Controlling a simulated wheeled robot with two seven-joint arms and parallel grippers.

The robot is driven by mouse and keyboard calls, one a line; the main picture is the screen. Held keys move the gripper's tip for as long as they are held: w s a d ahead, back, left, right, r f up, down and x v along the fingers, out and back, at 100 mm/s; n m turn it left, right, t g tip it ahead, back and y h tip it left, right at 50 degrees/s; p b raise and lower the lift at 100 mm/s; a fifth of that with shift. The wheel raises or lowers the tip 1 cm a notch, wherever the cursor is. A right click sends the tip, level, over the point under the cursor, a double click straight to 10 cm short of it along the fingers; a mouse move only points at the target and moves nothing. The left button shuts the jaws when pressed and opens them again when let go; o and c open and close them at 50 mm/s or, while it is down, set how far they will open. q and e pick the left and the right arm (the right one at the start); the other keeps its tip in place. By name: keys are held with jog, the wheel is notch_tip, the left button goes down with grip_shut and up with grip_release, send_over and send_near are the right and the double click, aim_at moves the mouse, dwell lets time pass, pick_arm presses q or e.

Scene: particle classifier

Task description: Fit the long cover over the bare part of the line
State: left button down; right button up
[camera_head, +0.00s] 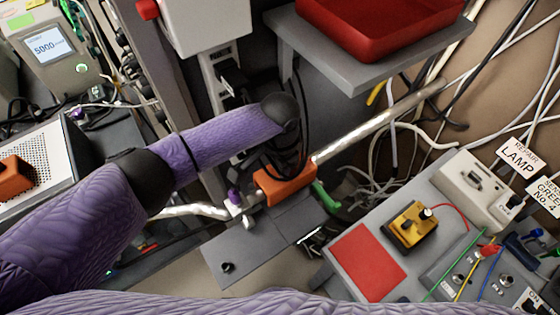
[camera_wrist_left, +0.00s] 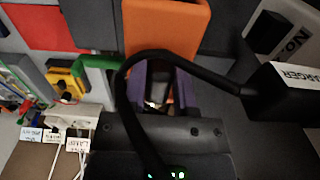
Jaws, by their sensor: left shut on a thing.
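The orange cover (camera_head: 287,188) is a short-looking block in the head view, at the lower end of the pale metallic line (camera_head: 375,122). The line runs from there up to the right, and a pale, shiny length also shows left of the cover. I cannot tell whether the cover touches the line or hangs in front of it. In the wrist view the cover (camera_wrist_left: 166,28) is an orange channel reaching away from my left gripper (camera_wrist_left: 162,92). Its purple fingers are shut on the cover. In the head view the fingers are mostly hidden. My right gripper is out of view.
A grey shelf with a red tray (camera_head: 385,50) overhangs the line. A green piece (camera_head: 325,196) is just right of the cover. A grey plate (camera_head: 250,262) lies below. A bench with a yellow device (camera_head: 410,225) stands right. A black cable (camera_wrist_left: 215,77) crosses the wrist view.

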pick_arm(q)
jog(key=shift+f, duration=0.15)
jog(key=shift+c, duration=1.6)
grip_release()
notch_tip(320, 180, up, 10)
jog(key=shift+p, duration=1.25)
jog(key=shift+f, duration=0.1)
